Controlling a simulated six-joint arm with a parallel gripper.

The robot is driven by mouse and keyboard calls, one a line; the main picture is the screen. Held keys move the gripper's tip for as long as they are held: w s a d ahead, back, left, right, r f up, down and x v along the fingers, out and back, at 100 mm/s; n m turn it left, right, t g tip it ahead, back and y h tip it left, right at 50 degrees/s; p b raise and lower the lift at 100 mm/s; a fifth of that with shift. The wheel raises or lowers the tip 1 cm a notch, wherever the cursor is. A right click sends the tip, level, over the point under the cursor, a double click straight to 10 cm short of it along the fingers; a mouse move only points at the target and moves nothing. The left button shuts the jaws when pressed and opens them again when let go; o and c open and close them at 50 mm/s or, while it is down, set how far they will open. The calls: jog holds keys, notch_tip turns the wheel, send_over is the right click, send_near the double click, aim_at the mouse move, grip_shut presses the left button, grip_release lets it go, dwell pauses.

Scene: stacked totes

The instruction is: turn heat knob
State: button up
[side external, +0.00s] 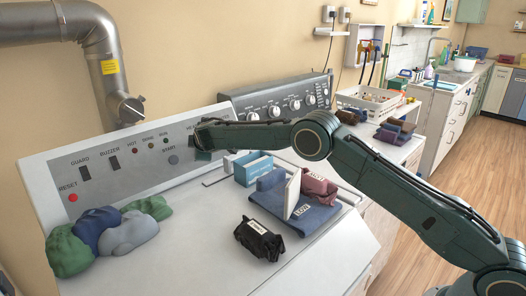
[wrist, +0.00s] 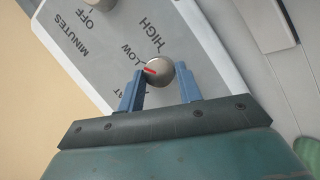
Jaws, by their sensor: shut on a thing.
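The heat knob (wrist: 160,75) is a small round grey knob with a red pointer mark on the grey control panel (wrist: 105,45). In the wrist view, HIGH and LOW are printed beside it, with a partly hidden label ending in AT. The red mark lies on the knob's left side, nearest the word LOW. My gripper (wrist: 160,84) has its two blue fingers on either side of the knob, shut on it. In the side external view, my gripper (side external: 203,146) is at the right part of the machine's panel (side external: 110,165) and hides the knob.
On the white machine top (side external: 195,235) lie cloth bundles (side external: 130,235), a dark LOW-tagged bundle (side external: 259,240), a blue box (side external: 253,168) and a blue folded cloth (side external: 283,210) with a divider. Another knob (wrist: 98,8) sits near OFF. A second knobbed panel (side external: 280,102) stands behind.

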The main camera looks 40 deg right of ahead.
dwell(0.4)
jog(key=o, duration=1)
jog(key=shift+s+r, duration=0.15)
jog(key=v, duration=1.3)
jog(key=shift+s+a+r, duration=0.1)
jog(key=shift+s+r, duration=0.05)
